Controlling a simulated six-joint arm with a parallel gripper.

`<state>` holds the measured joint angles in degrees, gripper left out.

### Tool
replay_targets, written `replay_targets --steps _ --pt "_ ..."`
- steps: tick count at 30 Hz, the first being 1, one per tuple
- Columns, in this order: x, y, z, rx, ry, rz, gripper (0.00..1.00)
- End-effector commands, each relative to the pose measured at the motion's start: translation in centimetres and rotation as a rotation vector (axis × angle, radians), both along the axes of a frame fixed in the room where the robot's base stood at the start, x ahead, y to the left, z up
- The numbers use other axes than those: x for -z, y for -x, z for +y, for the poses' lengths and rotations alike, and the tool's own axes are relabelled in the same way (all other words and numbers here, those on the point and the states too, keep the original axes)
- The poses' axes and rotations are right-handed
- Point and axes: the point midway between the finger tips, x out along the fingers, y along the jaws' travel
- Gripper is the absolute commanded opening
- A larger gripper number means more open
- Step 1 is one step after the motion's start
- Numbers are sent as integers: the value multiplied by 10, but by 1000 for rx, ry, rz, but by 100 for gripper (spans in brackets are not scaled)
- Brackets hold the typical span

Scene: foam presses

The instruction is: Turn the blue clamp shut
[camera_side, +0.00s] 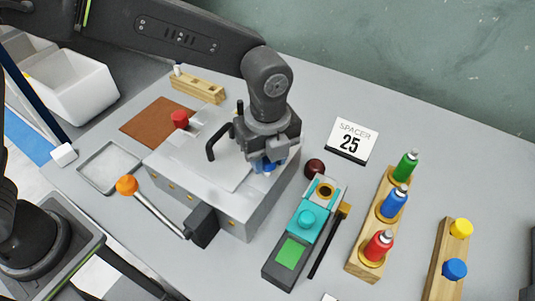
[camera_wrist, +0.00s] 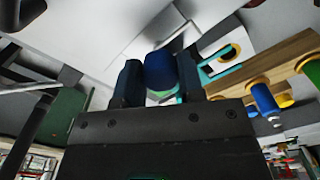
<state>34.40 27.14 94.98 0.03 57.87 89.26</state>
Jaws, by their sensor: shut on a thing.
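The blue clamp (camera_wrist: 160,72) shows in the wrist view as a dark blue rounded knob between my two fingers. My gripper (camera_wrist: 161,82) is shut on it. In the side view my gripper (camera_side: 266,162) points down at the right part of the grey press block's top. Only a little of the blue clamp (camera_side: 269,168) shows there, beneath the fingers. How far the clamp is turned cannot be told. The grey press block (camera_side: 236,212) has a black bent handle (camera_side: 213,145) beside my gripper and a red knob (camera_side: 180,119) at its back left corner.
An orange-knobbed lever (camera_side: 127,185) sticks out at the block's front left. Right of the block are a teal device with a green screen (camera_side: 291,252), a dark red ball (camera_side: 314,168), a "SPACER 25" card (camera_side: 351,138) and a wooden rack (camera_side: 367,262) of coloured bottles.

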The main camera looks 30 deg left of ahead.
Motion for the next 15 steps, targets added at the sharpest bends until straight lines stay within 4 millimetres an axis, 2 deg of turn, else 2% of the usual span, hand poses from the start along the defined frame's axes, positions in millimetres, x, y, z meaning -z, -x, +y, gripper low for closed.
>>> replay_targets --steps 8,15 --pt "0 0 0 -71 1 -1 12" --pt "-1 0 0 -241 1 0 12"
